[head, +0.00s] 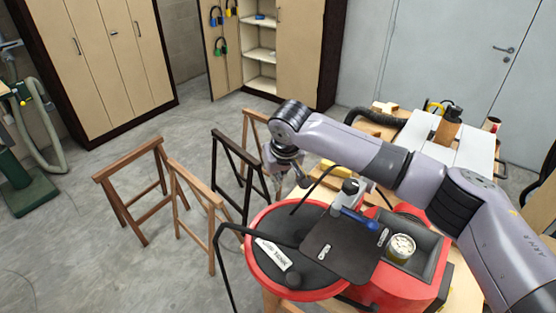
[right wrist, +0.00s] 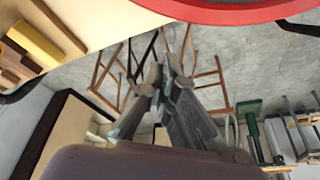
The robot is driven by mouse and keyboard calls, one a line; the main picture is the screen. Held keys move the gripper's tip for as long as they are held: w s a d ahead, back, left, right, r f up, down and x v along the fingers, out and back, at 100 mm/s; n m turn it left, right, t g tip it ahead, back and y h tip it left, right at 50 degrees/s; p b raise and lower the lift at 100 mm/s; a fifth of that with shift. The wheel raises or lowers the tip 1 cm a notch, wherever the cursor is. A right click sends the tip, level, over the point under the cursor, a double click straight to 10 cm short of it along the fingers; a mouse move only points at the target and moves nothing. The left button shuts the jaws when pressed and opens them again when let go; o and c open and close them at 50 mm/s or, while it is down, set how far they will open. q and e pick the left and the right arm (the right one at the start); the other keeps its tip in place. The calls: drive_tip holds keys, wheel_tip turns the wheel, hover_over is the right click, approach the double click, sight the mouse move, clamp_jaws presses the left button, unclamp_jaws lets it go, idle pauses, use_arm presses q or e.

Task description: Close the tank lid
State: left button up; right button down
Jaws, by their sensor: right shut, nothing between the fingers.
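The red tank (head: 437,287) stands on the workbench at the lower right of the head view. Its grey basin is uncovered on the right side and holds a jar with pale contents (head: 401,248). A dark flat lid (head: 335,254) stands out to the left of the basin, over the edge of a round red pan (head: 262,279). My right gripper (head: 275,192) is shut and empty, beyond the pan and lid and apart from them. Its fingers also show in the right wrist view (right wrist: 168,75). My left gripper is out of view.
A white bottle (head: 350,187) and a blue-handled tool (head: 358,218) are close behind the lid. A black bent rod (head: 222,262) rises at the pan's left. Wooden sawhorses (head: 130,172) stand on the floor at left. My right arm spans the bench.

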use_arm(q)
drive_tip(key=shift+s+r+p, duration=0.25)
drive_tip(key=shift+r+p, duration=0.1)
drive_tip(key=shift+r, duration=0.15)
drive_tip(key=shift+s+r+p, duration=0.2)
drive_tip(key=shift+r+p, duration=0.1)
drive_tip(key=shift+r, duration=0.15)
use_arm(e)
drive_tip(key=s, duration=0.3)
drive_tip(key=shift+d, duration=0.35)
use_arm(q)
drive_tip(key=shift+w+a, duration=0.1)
use_arm(e)
drive_tip(key=shift+r, duration=0.1)
drive_tip(key=shift+s, duration=0.15)
